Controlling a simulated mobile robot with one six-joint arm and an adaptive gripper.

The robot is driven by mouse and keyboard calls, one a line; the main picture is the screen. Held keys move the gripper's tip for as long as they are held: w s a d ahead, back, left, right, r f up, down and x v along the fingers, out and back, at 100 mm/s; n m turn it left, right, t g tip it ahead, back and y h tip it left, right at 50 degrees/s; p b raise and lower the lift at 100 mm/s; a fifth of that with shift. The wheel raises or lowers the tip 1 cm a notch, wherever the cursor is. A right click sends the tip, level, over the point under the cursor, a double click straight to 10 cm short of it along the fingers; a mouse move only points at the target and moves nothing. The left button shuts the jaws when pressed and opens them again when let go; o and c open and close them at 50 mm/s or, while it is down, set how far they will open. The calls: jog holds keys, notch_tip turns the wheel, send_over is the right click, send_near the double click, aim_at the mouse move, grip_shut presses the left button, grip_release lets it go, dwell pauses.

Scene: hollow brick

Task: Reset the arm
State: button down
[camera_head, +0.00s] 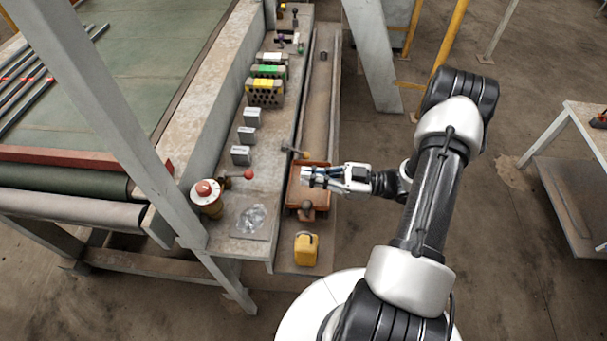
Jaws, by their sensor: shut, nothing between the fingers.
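My gripper (316,176) is at the end of my arm, which reaches in from the lower right and bends back to the left. The gripper is shut and empty. It points left, over or just above an orange-brown tray (295,200) beside the grey bench. I cannot tell the exact height of the fingers above the tray. Part of the tray is hidden under the gripper.
A yellow container (306,248) stands below the tray. A slanted grey post (110,110) crosses the left.

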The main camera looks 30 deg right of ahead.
dwell(0.4)
jog(key=w+d+r+m+h, duration=0.1)
jog(key=w+d+r+h, duration=0.1)
jog(key=w+r+h, duration=0.4)
jog(key=w+d+r+h, duration=0.15)
jog(key=w+h, duration=0.25)
jog(key=w, duration=0.4)
notch_tip(320, 180, up, 12)
jog(key=s+d+m+h, duration=0.2)
jog(key=m+h, duration=0.3)
jog(key=h, duration=0.2)
jog(key=s+a+r+m+g+h, duration=0.1)
jog(key=s+a+r+m, duration=0.1)
jog(key=s, duration=0.3)
jog(key=s+a+r+m+g+h, duration=0.1)
jog(key=s+a+r, duration=0.15)
jog(key=s, duration=0.25)
jog(key=s+a+f+m+g+y, duration=0.1)
jog(key=s+a, duration=0.5)
jog(key=s, duration=0.3)
jog(key=s+a+m+g+y, duration=0.1)
jog(key=s+a, duration=0.4)
jog(key=s, duration=0.5)
jog(key=shift+a+f+m+g+y, duration=0.4)
jog(key=shift+g+y, duration=0.3)
jog(key=shift+g, duration=0.1)
